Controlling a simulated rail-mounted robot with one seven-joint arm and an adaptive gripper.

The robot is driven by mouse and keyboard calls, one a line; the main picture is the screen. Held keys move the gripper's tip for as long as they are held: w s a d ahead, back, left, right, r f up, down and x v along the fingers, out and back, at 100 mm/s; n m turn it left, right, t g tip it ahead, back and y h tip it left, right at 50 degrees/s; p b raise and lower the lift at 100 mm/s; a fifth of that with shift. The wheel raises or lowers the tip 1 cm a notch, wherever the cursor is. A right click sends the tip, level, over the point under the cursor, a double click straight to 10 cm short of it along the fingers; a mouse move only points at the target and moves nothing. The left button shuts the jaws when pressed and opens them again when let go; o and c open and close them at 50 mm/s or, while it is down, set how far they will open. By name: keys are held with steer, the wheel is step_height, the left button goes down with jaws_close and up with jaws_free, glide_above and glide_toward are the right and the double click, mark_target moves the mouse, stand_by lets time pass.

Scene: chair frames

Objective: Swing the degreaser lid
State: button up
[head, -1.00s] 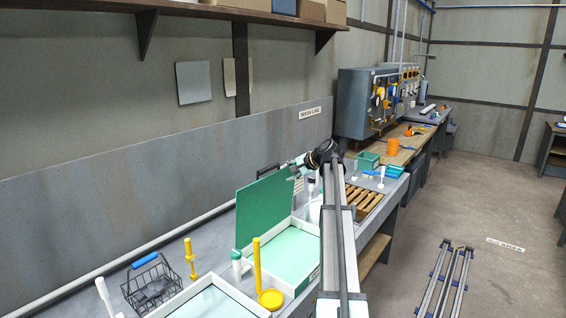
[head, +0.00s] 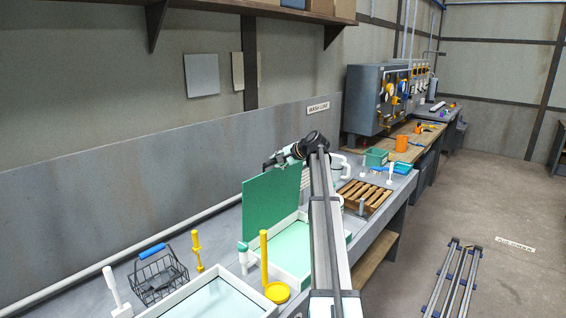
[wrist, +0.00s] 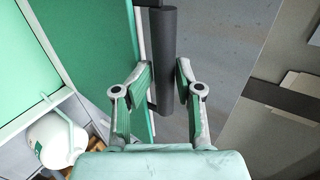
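The degreaser lid (head: 268,212) is a green panel standing upright at the back of a white-rimmed tank (head: 297,252) of pale green liquid. The lid also shows at the left in the wrist view (wrist: 95,50). Its dark bar handle (wrist: 164,60) runs along the lid's edge there. My gripper (wrist: 163,72) is open, with one finger on each side of the handle. A narrow gap seems to show between the handle and the fingers. In the head view my gripper (head: 272,162) is at the lid's top edge, and the handle is mostly hidden.
A white jug (wrist: 56,140) stands beside the tank. A yellow post (head: 264,258), a green-capped bottle (head: 243,258) and a wire basket (head: 158,275) stand at the left. A wooden rack (head: 364,197) lies to the right. The wall is close behind the lid.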

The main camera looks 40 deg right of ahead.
steer(key=shift+f, duration=0.1)
jaws_close()
steer(key=shift+s, duration=0.1)
steer(key=s+d+f, duration=0.1)
steer(key=s+d, duration=0.1)
steer(key=s, duration=0.5)
steer(key=shift+s+f, duration=0.35)
steer(key=shift+f, duration=0.05)
steer(key=shift+s, duration=0.1)
steer(key=s+d+f+b, duration=0.1)
steer(key=s+f, duration=0.2)
steer(key=s, duration=0.3)
steer(key=shift+s+d+f, duration=0.15)
steer(key=shift+s+d, duration=0.15)
steer(key=shift+d, duration=0.1)
